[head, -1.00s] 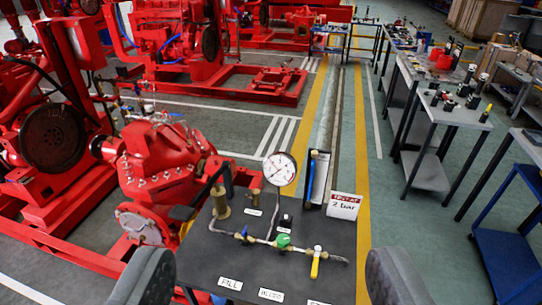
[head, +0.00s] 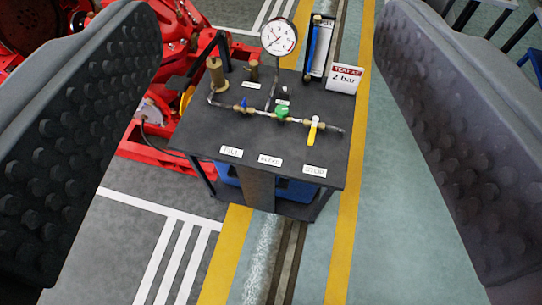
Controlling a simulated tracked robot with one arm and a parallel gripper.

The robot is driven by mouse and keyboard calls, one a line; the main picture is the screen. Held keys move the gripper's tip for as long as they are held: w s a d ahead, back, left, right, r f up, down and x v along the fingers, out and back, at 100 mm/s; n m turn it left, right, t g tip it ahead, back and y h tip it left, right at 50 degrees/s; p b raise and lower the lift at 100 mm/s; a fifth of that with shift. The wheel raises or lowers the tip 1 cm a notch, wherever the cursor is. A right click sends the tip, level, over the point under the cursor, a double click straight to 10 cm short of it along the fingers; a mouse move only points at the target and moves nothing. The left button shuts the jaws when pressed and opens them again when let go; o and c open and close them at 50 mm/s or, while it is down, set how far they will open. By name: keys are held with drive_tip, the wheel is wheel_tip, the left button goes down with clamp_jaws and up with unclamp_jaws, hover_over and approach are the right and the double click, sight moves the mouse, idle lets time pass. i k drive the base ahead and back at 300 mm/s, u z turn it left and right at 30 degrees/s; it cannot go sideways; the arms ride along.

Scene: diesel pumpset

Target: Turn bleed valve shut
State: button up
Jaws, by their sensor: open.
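The bleed valve (head: 281,112) has a green handle and sits mid-way along a thin pipe on a dark bench top (head: 205,135). A white label (head: 269,160) on the bench in front of it seems to read BLEED. A blue-handled valve (head: 243,104) is to its left, and a yellow-handled valve (head: 314,129) with its lever hanging down is to its right. My gripper (head: 262,60) is open and empty. Its two dark, studded fingers frame the bench at left and right, nearer the camera, and touch nothing.
A pressure gauge (head: 279,37) stands behind the pipe, beside a framed blue tube (head: 313,45) and a "2 bar" sign (head: 345,79). A brass fitting (head: 217,75) stands at the left. Red machinery (head: 140,95) is beyond on the left. The floor in front is clear.

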sight(281, 111)
drive_tip(key=k, duration=0.55)
drive_tip(key=z, duration=0.3)
drive_tip(key=i, duration=1.7)
drive_tip(key=u, duration=0.4)
